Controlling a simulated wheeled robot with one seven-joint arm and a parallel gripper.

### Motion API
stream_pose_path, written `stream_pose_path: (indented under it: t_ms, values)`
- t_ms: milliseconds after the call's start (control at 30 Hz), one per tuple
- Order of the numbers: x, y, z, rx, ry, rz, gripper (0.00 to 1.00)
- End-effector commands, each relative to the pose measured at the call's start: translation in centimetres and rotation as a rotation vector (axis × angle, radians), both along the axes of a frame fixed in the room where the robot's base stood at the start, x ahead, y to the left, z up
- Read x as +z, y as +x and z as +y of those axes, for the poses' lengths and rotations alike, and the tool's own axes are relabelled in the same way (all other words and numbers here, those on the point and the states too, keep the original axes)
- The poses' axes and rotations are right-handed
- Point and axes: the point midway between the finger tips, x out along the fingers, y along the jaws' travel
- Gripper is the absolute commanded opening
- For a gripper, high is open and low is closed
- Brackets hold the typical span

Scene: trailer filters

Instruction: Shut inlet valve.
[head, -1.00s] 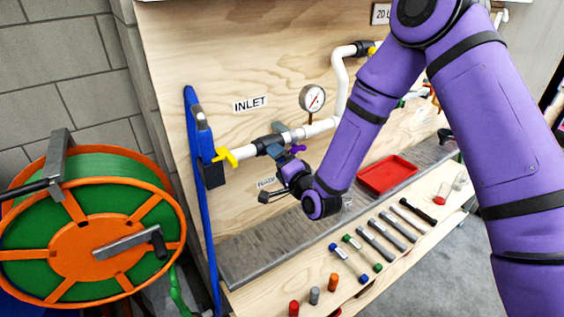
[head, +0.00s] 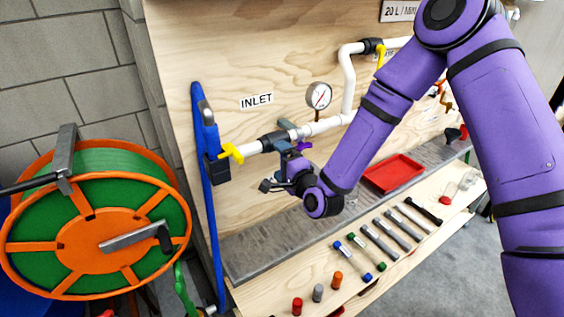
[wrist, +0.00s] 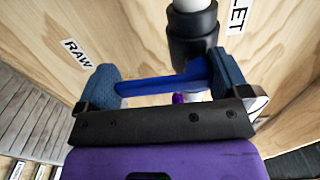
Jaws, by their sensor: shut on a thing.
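The inlet pipe is white and runs across the plywood board by the INLET sign (head: 257,100). A yellow-handled tap (head: 231,153) is at its left end, and a black fitting (head: 273,141) sits on the pipe to the right of it. The fitting also shows in the wrist view (wrist: 193,42). My gripper (head: 276,170) is just below this fitting. In the wrist view a blue lever (wrist: 160,86) spans between the blue finger pads of my gripper (wrist: 170,84), which is shut on it. The lever's joint to the fitting is partly hidden.
A pressure gauge (head: 319,95) stands on the pipe to the right. A blue upright bar (head: 205,190) and an orange-green hose reel (head: 95,235) are at the left. A red tray (head: 394,173) and several cylinders lie on the bench below. The RAW label (wrist: 77,52) is beside the gripper.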

Motion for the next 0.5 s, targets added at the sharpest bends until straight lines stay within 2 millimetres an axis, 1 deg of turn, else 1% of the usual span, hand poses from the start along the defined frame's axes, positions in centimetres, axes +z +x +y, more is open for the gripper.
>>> stream_pose_path:
  t_ms: [67,100,367,500]
  values:
    - [-0.11,-0.12,0.02,0.001,0.002,0.005,0.51]
    - [-0.12,-0.12,0.02,0.001,0.002,0.005,1.0]
    - [-0.07,-0.15,-0.06,0.001,0.001,0.003,1.0]
    - [-0.08,-1.06,-0.69,0.001,0.0,0.004,1.0]
